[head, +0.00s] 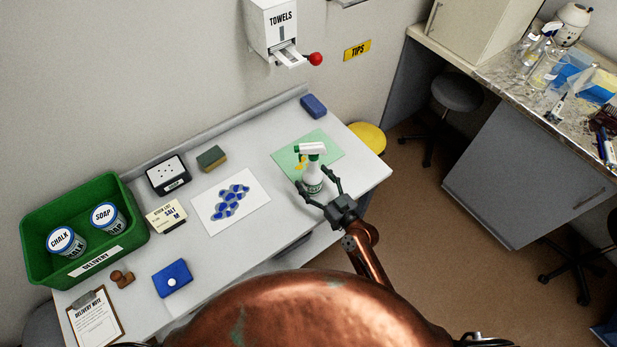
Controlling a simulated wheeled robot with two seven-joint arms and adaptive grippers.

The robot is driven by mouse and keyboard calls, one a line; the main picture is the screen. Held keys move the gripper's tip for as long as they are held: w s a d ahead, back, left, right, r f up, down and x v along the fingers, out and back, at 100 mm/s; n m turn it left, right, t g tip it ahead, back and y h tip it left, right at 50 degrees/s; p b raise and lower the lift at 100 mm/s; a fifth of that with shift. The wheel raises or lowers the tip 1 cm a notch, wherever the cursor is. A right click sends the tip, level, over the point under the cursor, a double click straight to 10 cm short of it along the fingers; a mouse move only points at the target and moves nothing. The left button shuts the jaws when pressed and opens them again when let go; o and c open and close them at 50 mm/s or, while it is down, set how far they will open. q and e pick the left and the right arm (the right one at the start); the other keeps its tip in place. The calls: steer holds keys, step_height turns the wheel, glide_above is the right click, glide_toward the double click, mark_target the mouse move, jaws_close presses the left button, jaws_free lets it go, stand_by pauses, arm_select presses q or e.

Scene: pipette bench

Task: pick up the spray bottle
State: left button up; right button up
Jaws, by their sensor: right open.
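The spray bottle (312,178) stands upright at the right part of the white bench, at the near edge of a green mat (325,148). It has a white body with a green label and a white and green trigger head. My right gripper (318,184) is open, with its two fingers spread on either side of the bottle's lower body. I cannot tell whether the fingers touch it. My left gripper is not in view.
The bench (232,265) also bears a green crate (133,237) with two jars, a sheet with blue blotches (255,190), a sponge (211,158), a blue block (313,105) and a clipboard (96,318). A towel dispenser (271,30) hangs on the wall above.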

steer(key=shift+w+a, duration=0.25)
steer(key=shift+w, duration=0.1)
steer(key=shift+c, duration=0.2)
steer(key=c, duration=1.7)
jaws_close()
steer(key=shift+r, duration=0.1)
